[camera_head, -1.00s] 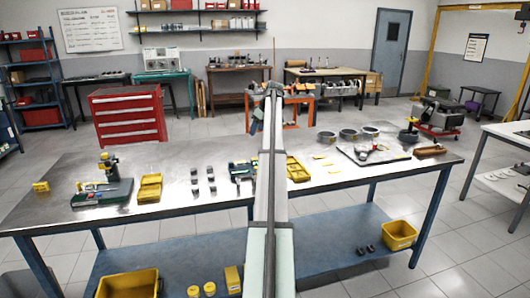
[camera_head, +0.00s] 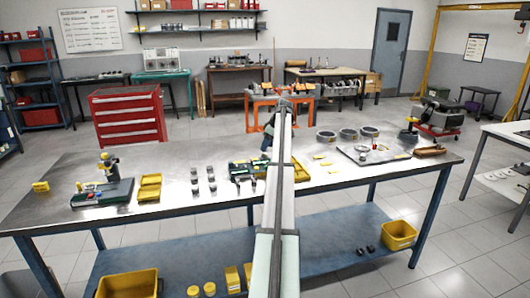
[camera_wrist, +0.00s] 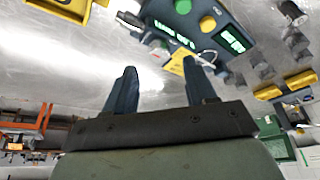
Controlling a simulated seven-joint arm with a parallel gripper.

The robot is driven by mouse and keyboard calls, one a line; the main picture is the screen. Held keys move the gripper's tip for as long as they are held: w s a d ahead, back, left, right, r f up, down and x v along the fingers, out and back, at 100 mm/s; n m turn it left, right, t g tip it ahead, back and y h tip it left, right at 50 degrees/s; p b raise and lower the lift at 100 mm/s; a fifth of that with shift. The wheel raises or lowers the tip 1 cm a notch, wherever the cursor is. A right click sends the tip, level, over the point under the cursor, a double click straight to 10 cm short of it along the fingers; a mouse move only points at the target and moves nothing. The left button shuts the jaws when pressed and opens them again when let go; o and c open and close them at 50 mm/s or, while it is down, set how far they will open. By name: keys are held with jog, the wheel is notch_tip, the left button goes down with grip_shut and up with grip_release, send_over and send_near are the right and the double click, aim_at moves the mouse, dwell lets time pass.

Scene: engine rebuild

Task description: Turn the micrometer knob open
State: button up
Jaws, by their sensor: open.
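My gripper (camera_wrist: 160,66) is open, its two dark blue fingers apart with nothing between them. In the head view my gripper (camera_head: 267,137) hangs above the middle of the metal bench, partly behind my arm. A dark device with lit green displays and green and yellow round parts (camera_wrist: 185,22) lies beyond the fingertips, apart from them; it also shows in the head view (camera_head: 246,170), partly hidden by my arm. A small metal part with a yellow patch lies near the fingertips in the wrist view. I cannot clearly make out the micrometer or its knob.
Several small grey cylinders (camera_head: 211,178) stand left of the device. Further left are a yellow tray (camera_head: 150,188) and a green-based stand (camera_head: 103,193). Right are a dark mat with tools (camera_head: 365,154) and grey rings (camera_head: 348,134). The bench's far left middle is bare.

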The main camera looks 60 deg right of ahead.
aim_at(264, 155)
jog(key=shift+x, duration=2.1)
jog(key=shift+c, duration=0.3)
grip_shut()
